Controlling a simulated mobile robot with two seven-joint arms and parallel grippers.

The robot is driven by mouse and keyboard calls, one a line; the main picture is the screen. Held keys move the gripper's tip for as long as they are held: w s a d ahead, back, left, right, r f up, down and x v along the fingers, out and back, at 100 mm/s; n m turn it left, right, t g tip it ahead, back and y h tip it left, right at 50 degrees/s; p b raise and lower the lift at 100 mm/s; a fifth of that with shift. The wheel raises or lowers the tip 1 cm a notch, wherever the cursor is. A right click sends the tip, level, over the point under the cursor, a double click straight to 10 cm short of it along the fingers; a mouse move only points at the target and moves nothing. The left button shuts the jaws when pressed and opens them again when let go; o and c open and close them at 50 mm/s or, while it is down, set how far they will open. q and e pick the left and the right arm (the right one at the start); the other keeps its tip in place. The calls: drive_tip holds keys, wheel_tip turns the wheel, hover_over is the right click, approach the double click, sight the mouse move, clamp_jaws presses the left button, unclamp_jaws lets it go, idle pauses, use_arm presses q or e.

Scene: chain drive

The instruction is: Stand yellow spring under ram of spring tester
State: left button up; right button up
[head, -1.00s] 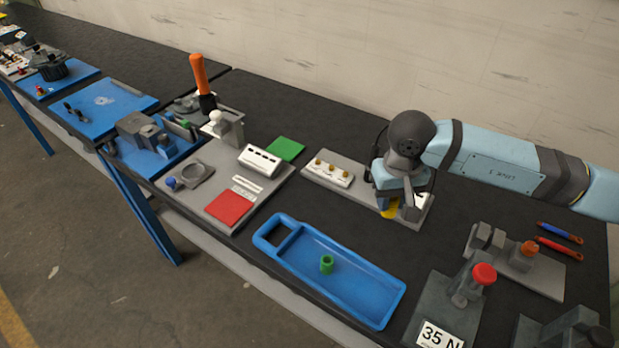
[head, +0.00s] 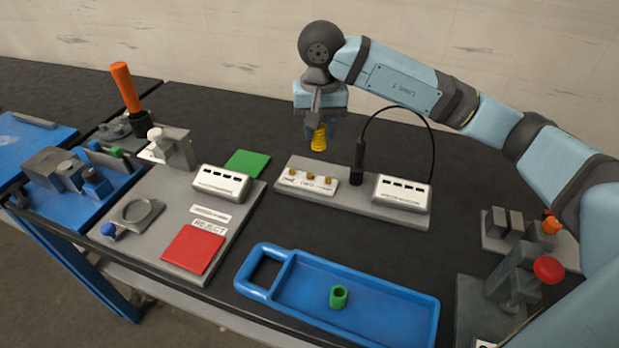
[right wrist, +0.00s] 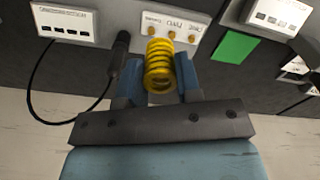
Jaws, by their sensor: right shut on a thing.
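The yellow spring (head: 319,140) is a coil held upright in my right gripper (head: 320,128), above the back left edge of the grey gauge board. In the right wrist view the yellow spring (right wrist: 159,72) sits between the two blue fingers of my right gripper (right wrist: 159,82), which are shut on it. The grey plate (head: 150,238) at left bears a post with an orange handle (head: 124,88) and a white knob (head: 155,134). It looks like the spring tester, but I cannot make out its ram clearly. My left gripper is not in view.
The gauge board (head: 360,207) carries a display and a black probe (head: 358,165) with a looping cable. A blue tray (head: 390,310) holds a green cylinder (head: 338,297). A red-knobbed fixture (head: 512,280) stands at right. Red and green pads lie at left.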

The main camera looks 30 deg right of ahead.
wheel_tip(320, 180, down, 20)
drive_tip(key=shift+r+p, duration=0.2)
drive_tip(key=shift+p, duration=0.3)
drive_tip(key=shift+f, duration=0.25)
drive_tip(key=shift+f+b, duration=0.25)
drive_tip(key=shift+b, duration=0.05)
drive_tip(key=o, duration=1)
drive_tip(key=shift+r, duration=0.1)
